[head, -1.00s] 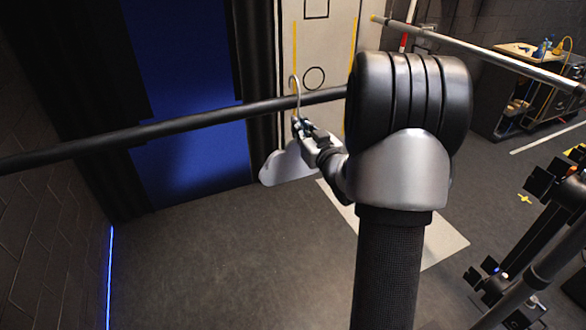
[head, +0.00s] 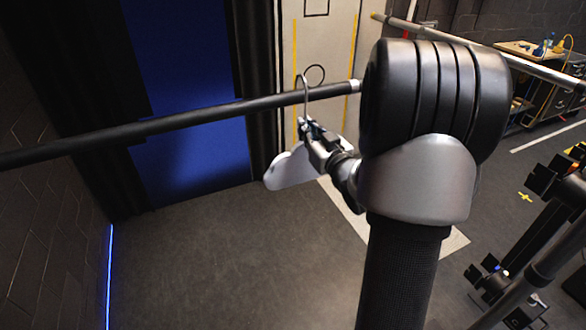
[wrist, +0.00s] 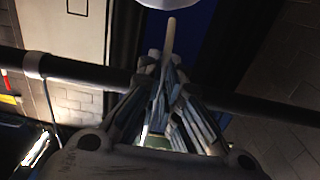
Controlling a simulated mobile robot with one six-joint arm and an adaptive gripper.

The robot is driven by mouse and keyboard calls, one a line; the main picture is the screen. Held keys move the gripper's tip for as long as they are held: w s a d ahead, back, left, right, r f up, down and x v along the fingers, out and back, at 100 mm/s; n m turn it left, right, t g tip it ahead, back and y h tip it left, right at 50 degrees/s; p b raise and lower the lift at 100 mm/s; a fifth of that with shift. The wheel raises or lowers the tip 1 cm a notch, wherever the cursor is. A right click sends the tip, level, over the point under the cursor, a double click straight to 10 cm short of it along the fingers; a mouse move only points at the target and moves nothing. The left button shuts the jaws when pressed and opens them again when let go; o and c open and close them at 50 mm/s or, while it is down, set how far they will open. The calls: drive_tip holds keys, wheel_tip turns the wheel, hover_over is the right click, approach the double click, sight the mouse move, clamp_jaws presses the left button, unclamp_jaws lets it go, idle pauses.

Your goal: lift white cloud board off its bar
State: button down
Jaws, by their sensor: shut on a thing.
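The white cloud board (head: 290,168) hangs below the black bar (head: 190,121), partly hidden behind my gripper. Its thin hook (head: 305,100) rises past the bar, with its top above the bar in the picture. I cannot tell whether the hook touches the bar. My gripper (head: 305,126) is shut on the board's upper part, just below the bar. In the wrist view my gripper (wrist: 170,68) closes around a pale stem (wrist: 170,35), and a white edge of the board (wrist: 180,4) shows at the top. The bar (wrist: 265,108) crosses behind the fingers there.
The bar's pale-tipped right end (head: 355,86) is near my arm. A pale door panel (head: 325,45) and blue curtain (head: 185,80) stand behind. A second rail (head: 470,50) runs at the upper right. The grey floor (head: 230,260) is clear at the lower left.

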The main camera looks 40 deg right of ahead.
drive_tip(key=b+v, duration=0.1)
drive_tip(key=v, duration=0.9)
idle(0.5)
idle(0.5)
